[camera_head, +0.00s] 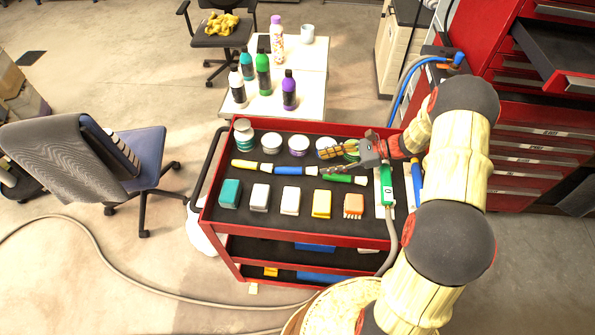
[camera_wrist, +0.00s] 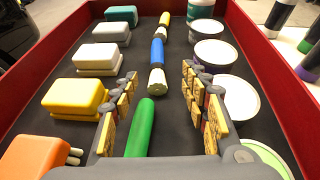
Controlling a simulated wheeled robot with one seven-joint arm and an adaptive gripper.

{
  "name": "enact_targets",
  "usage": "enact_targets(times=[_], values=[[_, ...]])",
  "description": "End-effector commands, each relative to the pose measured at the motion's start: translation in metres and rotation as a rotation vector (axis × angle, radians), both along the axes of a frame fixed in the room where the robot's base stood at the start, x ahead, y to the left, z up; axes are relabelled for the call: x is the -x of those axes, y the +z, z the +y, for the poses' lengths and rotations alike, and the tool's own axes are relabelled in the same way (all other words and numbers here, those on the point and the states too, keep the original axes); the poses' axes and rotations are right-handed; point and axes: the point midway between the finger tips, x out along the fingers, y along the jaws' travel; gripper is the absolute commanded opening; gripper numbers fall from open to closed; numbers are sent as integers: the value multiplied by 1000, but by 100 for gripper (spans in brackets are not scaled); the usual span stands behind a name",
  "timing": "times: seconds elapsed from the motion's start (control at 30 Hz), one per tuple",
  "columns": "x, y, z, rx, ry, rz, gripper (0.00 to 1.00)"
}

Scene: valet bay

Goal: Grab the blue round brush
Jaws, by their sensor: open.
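The blue round brush (camera_head: 287,171) lies on the red cart's dark top, in the middle of a row of brushes. Its pale bristles point right, towards my gripper. In the wrist view, the blue brush (camera_wrist: 157,52) lies straight ahead, its bristle end nearest me. My gripper (camera_head: 331,161) is open and empty, over the right part of the row. In the wrist view, its two fingers (camera_wrist: 159,82) stand either side of the line of brushes, with the bristle end close to the gap between the tips. The gripper appears above the green brush (camera_wrist: 142,126).
A yellow brush (camera_head: 242,164) lies left of the blue one. Several tubs (camera_head: 271,142) line the back, and several block-shaped items, including a yellow one (camera_head: 322,204), line the front. The cart (camera_head: 216,196) has a raised red rim. Bottles stand on a white table (camera_head: 312,94) behind.

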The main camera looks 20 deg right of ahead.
Motion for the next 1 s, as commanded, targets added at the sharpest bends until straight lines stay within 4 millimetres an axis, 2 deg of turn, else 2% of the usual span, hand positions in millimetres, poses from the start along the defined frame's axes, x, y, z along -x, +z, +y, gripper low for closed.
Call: enact_targets(times=[0.37, 0.63, 0.9, 1.0], values=[[-7, -16, 30, 1, 3, -1, 45], [-14, -32, 62, 1, 4, -1, 45], [-16, -31, 66, 1, 2, -1, 45], [-16, -31, 65, 1, 2, -1, 39]])
